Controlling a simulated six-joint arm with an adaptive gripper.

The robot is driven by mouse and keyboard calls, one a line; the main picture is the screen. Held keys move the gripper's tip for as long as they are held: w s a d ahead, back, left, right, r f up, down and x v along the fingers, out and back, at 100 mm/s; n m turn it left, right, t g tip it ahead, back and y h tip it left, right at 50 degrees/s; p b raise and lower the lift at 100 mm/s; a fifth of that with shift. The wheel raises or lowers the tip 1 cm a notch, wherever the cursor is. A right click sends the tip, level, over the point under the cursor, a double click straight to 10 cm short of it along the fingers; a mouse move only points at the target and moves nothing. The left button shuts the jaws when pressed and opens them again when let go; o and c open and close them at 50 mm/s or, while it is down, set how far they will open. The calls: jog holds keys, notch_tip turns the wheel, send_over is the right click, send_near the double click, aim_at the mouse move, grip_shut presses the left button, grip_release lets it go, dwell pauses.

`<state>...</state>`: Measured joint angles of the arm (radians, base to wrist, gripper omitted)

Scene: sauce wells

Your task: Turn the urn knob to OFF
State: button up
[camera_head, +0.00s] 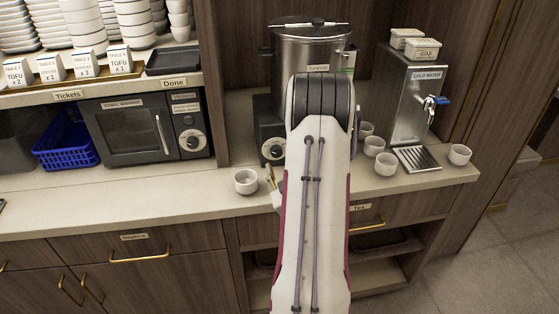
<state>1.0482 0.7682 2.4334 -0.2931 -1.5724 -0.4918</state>
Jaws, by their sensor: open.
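The urn (312,50) is a steel cylinder with a lid, standing at the back of the counter. Its dark base (268,117) carries a round knob (275,152) on a pale dial, just left of my arm. The dial's marks and the knob's setting are too small to read. My arm covers the middle and lower right of the urn. My gripper (271,178) shows only as a small pale and brassy piece at the arm's left edge, below the knob and apart from it. It is open and appears empty; the rest is hidden behind the arm.
A white cup (246,181) stands on the counter left of my gripper. The towel warmer (140,128), with its own knob (192,142), is further left. Several cups (386,164) and the cold water dispenser (408,100) stand right of my arm.

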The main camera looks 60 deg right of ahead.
jog(key=shift+v, duration=1.5)
jog(key=shift+w, duration=0.1)
